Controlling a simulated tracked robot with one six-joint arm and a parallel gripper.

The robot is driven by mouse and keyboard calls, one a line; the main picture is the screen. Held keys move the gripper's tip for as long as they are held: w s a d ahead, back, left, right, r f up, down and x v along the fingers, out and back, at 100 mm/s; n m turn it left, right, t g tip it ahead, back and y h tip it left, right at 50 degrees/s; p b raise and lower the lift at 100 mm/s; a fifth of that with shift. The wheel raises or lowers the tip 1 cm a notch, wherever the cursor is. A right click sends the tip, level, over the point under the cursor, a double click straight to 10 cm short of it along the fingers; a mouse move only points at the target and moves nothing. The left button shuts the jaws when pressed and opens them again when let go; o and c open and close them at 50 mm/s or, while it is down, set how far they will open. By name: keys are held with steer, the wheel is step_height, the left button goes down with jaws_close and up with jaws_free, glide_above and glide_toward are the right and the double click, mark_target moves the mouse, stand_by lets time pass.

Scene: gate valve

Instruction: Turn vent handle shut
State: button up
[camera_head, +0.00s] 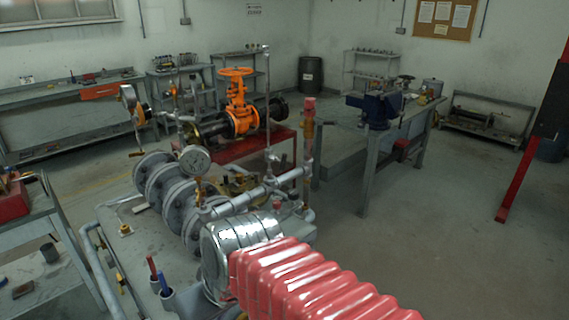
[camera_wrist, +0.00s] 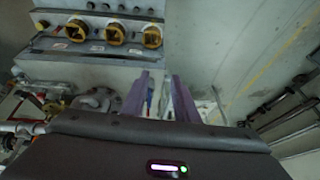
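My gripper (camera_wrist: 160,76) shows in the wrist view as two purple fingers standing apart, with a gap between their tips. I see nothing clearly gripped; a small pale and bluish shape behind the gap is too small to tell. My gripper cannot be made out in the head view. I cannot tell for sure which part is the vent handle. A small orange-red handle (camera_head: 137,154) sits below a side-on gauge (camera_head: 129,99).
A red-topped upright pipe (camera_head: 308,125) and grey flanges (camera_head: 168,190) crowd the middle. A workbench with a blue vise (camera_head: 378,108) is behind right. The floor at right (camera_head: 450,230) is clear. The wrist view shows a panel with three yellow-rimmed round fittings (camera_wrist: 115,34).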

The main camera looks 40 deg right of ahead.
steer(key=w+d+t+y, duration=0.1)
steer(key=w+d+y, duration=0.35)
steer(key=w, duration=0.25)
steer(key=m+t+h, duration=0.3)
steer(key=t+h, duration=0.2)
steer(key=t, duration=0.7)
glide_toward(285, 163)
steer(key=s, duration=0.3)
steer(key=shift+s+f, duration=0.2)
steer(key=shift+w, duration=0.1)
steer(key=w, duration=1.3)
steer(key=shift+w+a, duration=0.2)
steer(key=shift+w, duration=0.15)
